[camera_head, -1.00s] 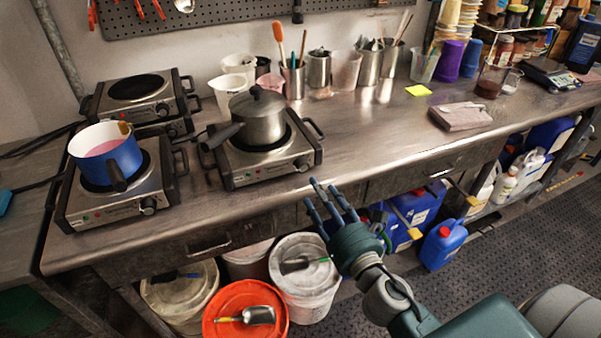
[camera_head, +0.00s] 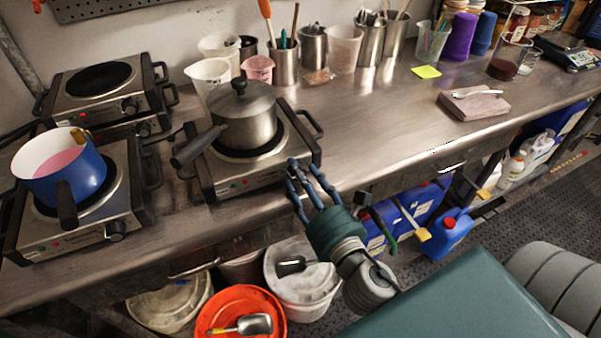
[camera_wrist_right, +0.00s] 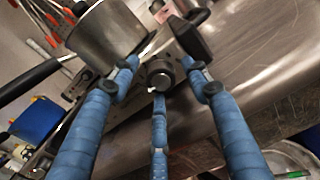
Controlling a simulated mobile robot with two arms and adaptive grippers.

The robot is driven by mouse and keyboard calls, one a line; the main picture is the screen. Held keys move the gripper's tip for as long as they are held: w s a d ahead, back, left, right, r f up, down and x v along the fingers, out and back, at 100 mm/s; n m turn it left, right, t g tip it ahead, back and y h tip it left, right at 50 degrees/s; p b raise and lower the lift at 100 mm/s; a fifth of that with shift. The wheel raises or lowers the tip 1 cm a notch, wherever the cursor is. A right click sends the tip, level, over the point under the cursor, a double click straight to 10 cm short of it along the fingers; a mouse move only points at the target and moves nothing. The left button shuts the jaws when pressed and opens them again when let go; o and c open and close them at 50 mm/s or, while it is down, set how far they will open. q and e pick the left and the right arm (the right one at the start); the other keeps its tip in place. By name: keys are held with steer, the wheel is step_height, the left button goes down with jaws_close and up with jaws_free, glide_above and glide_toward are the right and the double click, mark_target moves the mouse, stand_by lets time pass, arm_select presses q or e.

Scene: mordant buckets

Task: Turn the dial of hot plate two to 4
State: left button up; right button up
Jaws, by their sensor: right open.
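The hot plate with the grey lidded pot (camera_head: 243,118) is the right one (camera_head: 245,186) of several silver hot plates with black handles. Its black dial (camera_wrist_right: 160,73) shows in the right wrist view, with a small white mark on its edge. My right gripper (camera_head: 300,172) is open, its three blue fingers spread around the dial at the hot plate's front right corner. Whether the fingers touch it I cannot tell. In the head view the fingers hide most of the dial. I cannot read a number on it. My left gripper is out of view.
A hot plate (camera_head: 68,240) bearing a blue pan (camera_head: 80,172) stands at the left, another (camera_head: 108,116) behind it. The grey pot's handle (camera_head: 197,146) juts left. Cups and tool holders line the wall. The bench right of the grey pot's hot plate is mostly clear.

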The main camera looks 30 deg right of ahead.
steer(key=shift+s, duration=0.1)
steer(key=c, duration=1.1)
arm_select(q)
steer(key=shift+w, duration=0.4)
arm_select(e)
steer(key=shift+c, duration=0.2)
